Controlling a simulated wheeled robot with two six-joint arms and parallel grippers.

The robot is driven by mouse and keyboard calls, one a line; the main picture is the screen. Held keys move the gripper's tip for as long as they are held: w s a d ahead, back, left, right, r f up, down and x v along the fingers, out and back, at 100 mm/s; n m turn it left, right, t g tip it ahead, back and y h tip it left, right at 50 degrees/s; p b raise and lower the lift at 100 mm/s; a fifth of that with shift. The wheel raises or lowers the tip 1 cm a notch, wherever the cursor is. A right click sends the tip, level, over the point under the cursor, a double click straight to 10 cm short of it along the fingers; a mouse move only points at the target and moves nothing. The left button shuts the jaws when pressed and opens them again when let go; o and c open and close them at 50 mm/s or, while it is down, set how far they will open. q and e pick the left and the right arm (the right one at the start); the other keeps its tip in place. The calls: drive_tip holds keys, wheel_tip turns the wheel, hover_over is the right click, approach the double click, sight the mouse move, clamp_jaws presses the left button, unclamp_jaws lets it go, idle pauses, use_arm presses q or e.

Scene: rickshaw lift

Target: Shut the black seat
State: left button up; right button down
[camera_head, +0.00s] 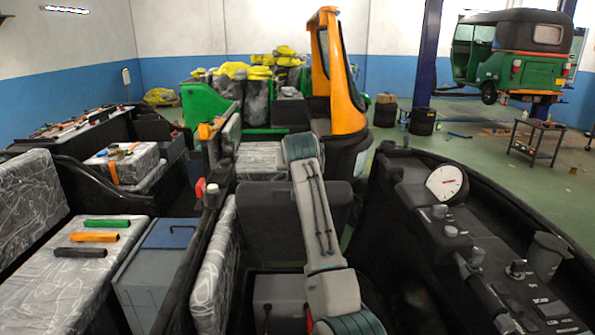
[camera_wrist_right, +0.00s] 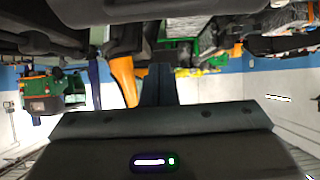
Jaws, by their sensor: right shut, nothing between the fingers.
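A black seat (camera_head: 262,208) stands in the middle of the head view, its dark face seen upright behind my right arm. A grey box-like compartment (camera_head: 280,297) is below it, partly hidden by the arm. My right arm crosses in front of the seat and reaches up and away. Its gripper is hidden in the head view. In the upside-down right wrist view, my right gripper (camera_wrist_right: 158,86) is shut and empty, and I see no contact with the seat. My left gripper is not in view.
A dashboard (camera_head: 470,245) with a round gauge (camera_head: 446,182) curves along the right. Patterned seats (camera_head: 60,265) and a grey-blue box (camera_head: 160,265) are at left. An orange-and-black cab (camera_head: 343,90) stands behind. A green rickshaw (camera_head: 515,60) is raised at the back right.

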drive_tip(key=p+x, duration=0.2)
drive_tip(key=x, duration=0.6)
drive_tip(key=shift+w+p, duration=0.15)
drive_tip(key=shift+p, duration=0.15)
drive_tip(key=shift+f, duration=0.25)
drive_tip(key=shift+s+f+p, duration=0.8)
drive_tip(key=shift+s+p, duration=0.2)
drive_tip(key=shift+s, duration=0.05)
drive_tip(key=shift+s+f, duration=0.4)
